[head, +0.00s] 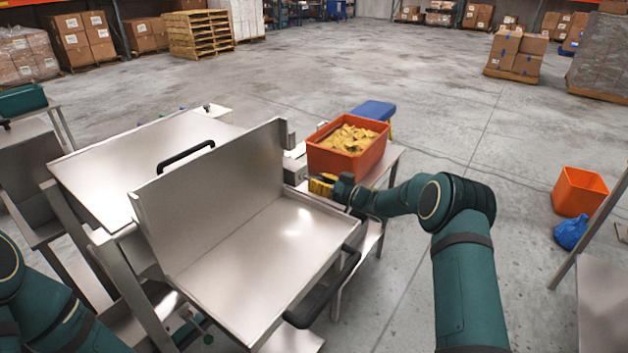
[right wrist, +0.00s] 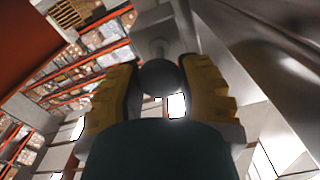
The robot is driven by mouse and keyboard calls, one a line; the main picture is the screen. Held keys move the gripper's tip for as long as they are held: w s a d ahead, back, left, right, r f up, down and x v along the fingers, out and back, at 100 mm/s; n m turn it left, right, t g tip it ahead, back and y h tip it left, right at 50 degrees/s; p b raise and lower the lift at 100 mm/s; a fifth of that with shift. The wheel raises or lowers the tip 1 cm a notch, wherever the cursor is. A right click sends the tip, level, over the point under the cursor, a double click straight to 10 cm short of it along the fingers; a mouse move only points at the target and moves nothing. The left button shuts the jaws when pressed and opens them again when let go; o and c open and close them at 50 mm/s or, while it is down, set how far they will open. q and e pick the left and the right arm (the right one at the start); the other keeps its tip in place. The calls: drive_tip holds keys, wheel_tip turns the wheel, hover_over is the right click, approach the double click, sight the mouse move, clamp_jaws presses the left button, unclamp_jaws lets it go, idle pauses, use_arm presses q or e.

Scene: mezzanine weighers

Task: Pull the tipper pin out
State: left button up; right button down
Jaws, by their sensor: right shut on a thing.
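The tipper is a bare metal tray (head: 245,250) with a tall back plate and black handles, in the middle of the head view. My right gripper (head: 322,186), with yellow finger pads, is at the tray's far right corner, beside the orange crate. In the right wrist view the tipper pin shows as a dark round knob (right wrist: 160,76) on a pale shaft. My right gripper (right wrist: 161,88) is shut on this knob, one finger on each side. The head view hides the pin behind the gripper. My left arm is at the lower left; its gripper does not show.
An orange crate (head: 345,163) of yellow pieces stands on a small table just behind the right gripper, with a blue thing (head: 374,110) beyond. An orange bin (head: 578,191) and a blue bag (head: 571,233) sit on the floor at right. Open floor lies behind.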

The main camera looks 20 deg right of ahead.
drive_tip(key=c, duration=0.5)
unclamp_jaws()
drive_tip(key=v, duration=1.2)
drive_tip(key=shift+d, duration=0.1)
drive_tip(key=shift+s, duration=0.1)
